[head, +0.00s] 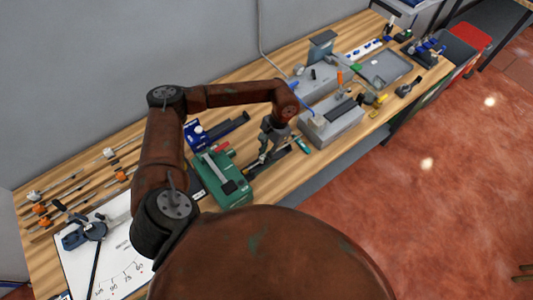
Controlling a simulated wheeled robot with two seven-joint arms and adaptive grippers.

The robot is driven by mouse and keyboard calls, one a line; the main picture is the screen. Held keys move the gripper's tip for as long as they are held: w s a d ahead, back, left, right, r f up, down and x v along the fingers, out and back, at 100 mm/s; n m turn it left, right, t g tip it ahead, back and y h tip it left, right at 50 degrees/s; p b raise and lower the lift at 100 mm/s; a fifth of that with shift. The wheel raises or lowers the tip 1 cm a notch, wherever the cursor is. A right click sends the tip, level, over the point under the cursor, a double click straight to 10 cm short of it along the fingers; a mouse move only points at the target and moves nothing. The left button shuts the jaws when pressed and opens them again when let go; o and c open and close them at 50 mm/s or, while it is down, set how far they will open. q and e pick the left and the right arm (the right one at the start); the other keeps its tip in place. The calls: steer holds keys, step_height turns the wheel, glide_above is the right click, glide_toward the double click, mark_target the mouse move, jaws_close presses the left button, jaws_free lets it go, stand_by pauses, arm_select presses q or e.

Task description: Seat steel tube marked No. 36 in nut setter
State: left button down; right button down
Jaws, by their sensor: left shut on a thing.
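My left arm reaches in from the left over the workbench (300,172). Its gripper (266,150) points down just right of a green box-shaped device (222,178) with a red part on top. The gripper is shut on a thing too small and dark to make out. I cannot tell whether this is the steel tube, and no No. 36 marking is legible. I cannot tell for sure which thing is the nut setter. Dark slim tools (270,160) lie on the bench under the gripper. My right gripper is not in view.
Grey boxes (331,121) and a grey tray (384,68) stand to the right. Clamps lie at left, near a white sheet with drawings (112,262). A strip of bare bench runs along the front edge.

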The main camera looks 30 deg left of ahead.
mark_target(256, 164)
arm_select(q)
steer(key=shift+s+a, duration=0.25)
steer(key=shift+s, duration=0.35)
steer(key=shift+s, duration=0.1)
steer(key=shift+s+a, duration=0.2)
steer(key=shift+s, duration=0.25)
steer(key=shift+s+a, duration=0.2)
steer(key=shift+s, duration=0.25)
steer(key=shift+s, duration=0.1)
steer(key=c, duration=1.8)
jaws_free()
steer(key=shift+o, duration=0.7)
steer(key=shift+o, duration=1)
